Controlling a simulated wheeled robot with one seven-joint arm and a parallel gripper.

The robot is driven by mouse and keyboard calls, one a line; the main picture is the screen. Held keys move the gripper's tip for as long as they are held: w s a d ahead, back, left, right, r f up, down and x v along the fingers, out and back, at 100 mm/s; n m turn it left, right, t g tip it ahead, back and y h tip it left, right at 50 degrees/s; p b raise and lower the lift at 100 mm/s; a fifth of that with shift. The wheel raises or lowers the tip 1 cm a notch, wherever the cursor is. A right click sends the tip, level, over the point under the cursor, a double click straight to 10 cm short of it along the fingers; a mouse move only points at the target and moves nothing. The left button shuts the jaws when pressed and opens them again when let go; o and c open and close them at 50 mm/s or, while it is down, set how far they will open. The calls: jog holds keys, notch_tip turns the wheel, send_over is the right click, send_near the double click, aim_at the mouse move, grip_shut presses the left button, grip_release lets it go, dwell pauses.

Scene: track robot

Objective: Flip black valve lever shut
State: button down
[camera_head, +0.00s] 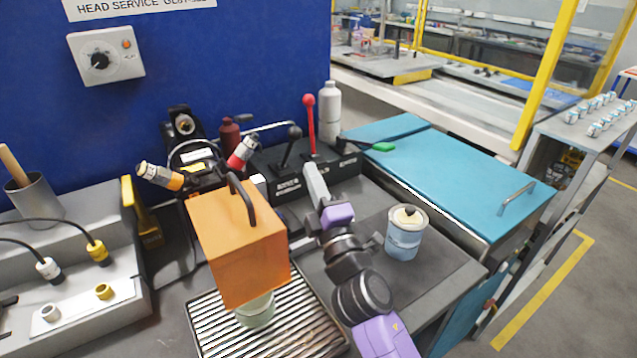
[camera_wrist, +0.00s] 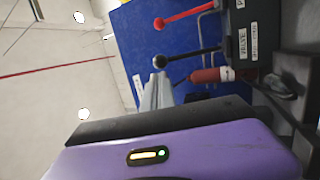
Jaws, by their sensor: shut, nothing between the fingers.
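The black valve lever (camera_head: 294,133) has a round knob and rises from the dark valve block (camera_head: 340,165) in the head view. It leans slightly to the right there. In the wrist view the black lever (camera_wrist: 185,54) reaches out from the labelled block, with its knob just above my fingertips in the picture. My gripper (camera_head: 309,168) is shut and empty, in front of the block and below the knob in the head view. My gripper's fingers (camera_wrist: 157,90) also show in the wrist view, close together. I cannot tell whether they touch the lever.
A red lever (camera_head: 309,120) stands right of the black one, and a green-handled lever (camera_head: 383,147) sticks out rightward. A red bottle (camera_head: 229,134) stands behind to the left. An orange box-shaped cover (camera_head: 240,245) is left of my arm, and a blue-white can (camera_head: 405,238) is right of it.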

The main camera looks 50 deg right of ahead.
aim_at(297, 138)
jog(key=p+x, duration=0.1)
jog(key=x, duration=0.6)
jog(key=shift+w+r+p, duration=0.1)
jog(key=shift+w+p, duration=0.1)
jog(key=shift+p, duration=0.15)
jog(key=shift+d+r+p, duration=0.1)
jog(key=shift+r+p, duration=0.05)
jog(key=shift+p, duration=0.15)
